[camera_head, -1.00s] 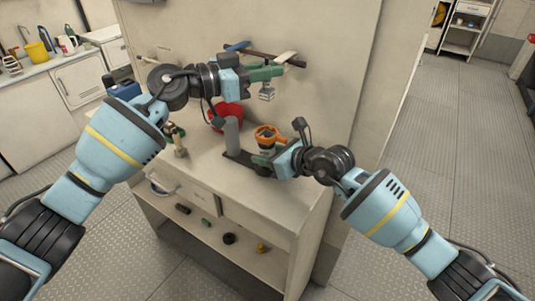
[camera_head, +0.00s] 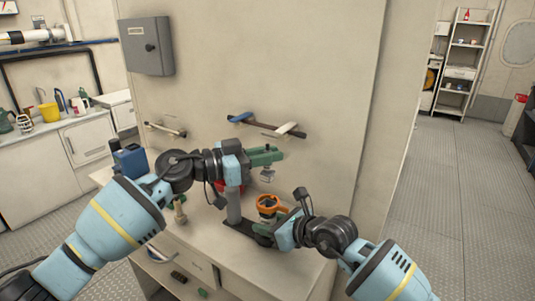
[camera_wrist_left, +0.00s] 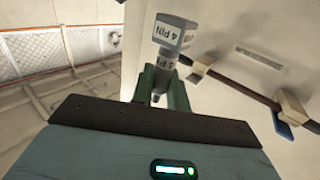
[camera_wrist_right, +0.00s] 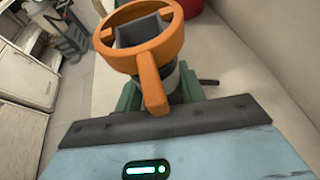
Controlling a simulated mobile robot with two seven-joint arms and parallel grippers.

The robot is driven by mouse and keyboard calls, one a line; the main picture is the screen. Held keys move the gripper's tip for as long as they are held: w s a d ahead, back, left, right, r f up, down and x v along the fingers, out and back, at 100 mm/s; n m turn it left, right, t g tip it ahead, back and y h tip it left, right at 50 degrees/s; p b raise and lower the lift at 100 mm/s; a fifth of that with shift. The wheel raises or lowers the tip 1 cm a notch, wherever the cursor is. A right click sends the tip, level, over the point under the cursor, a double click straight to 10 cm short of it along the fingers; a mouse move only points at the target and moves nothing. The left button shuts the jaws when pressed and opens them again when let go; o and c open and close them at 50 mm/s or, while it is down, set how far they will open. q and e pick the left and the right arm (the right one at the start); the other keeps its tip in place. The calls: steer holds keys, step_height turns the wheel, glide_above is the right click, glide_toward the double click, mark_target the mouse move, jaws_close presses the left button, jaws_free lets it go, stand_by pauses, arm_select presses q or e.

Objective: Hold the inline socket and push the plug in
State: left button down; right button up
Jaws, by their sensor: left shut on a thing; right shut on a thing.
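My left gripper (camera_head: 266,157) is shut on the plug (camera_head: 267,174), a small grey block. In the left wrist view the plug (camera_wrist_left: 174,32) shows "4 PIN" labels and sticks out past the green fingers. My right gripper (camera_head: 267,222) is shut on the inline socket (camera_head: 269,203), which has an orange ring on a dark body. In the right wrist view the socket (camera_wrist_right: 140,40) has a square grey opening inside the orange ring, with an orange tab hanging toward me. In the head view the plug appears above the socket, apart from it.
The socket is over a cream bench (camera_head: 290,262), beside a grey post (camera_head: 234,205). A red object (camera_head: 222,187) is partly hidden behind my left arm. Wall handles (camera_head: 262,124) and a grey box (camera_head: 146,46) are on the panel behind. A blue box (camera_head: 130,161) stands at left.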

mark_target(264, 172)
arm_select(q)
steer(key=shift+f, duration=2.1)
steer(key=shift+f, duration=0.1)
steer(key=shift+f, duration=0.4)
steer(key=shift+f, duration=1.7)
stand_by(1.2)
steer(key=c, duration=1.3)
jaws_free()
steer(key=v, duration=1.2)
